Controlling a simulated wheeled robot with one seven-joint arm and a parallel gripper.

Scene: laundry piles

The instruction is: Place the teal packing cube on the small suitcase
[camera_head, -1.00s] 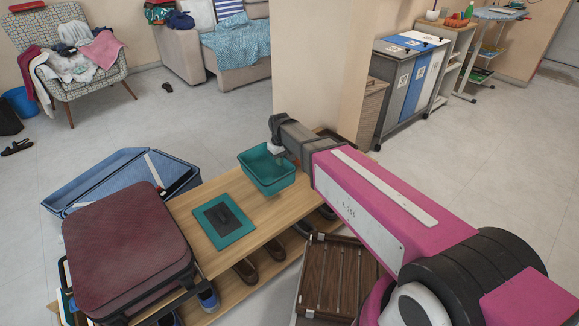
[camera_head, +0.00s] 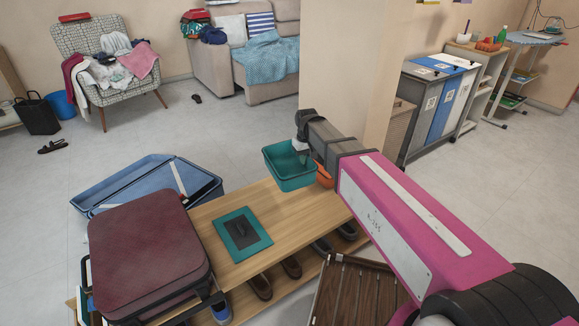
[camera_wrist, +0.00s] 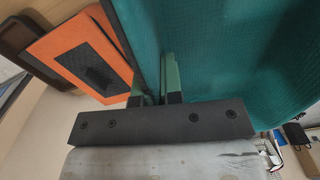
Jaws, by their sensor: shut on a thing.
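My gripper (camera_head: 303,148) is shut on the wall of a teal, open-topped box (camera_head: 287,173), which I take as the teal packing cube. It hangs above the far end of the wooden bench, roughly level. In the wrist view its teal side (camera_wrist: 235,55) fills the upper right, with my fingers (camera_wrist: 167,82) at its edge. A maroon suitcase (camera_head: 147,250) lies flat on the bench's near left end, its top clear. A flat teal piece with a dark panel (camera_head: 264,240) lies on the bench between them.
An orange piece (camera_head: 324,180) lies at the bench's (camera_head: 305,208) far end, partly hidden; it shows in the wrist view with a black panel (camera_wrist: 85,60). An open blue suitcase (camera_head: 140,185) is behind the maroon one. A slatted wooden piece (camera_head: 355,292) stands in front.

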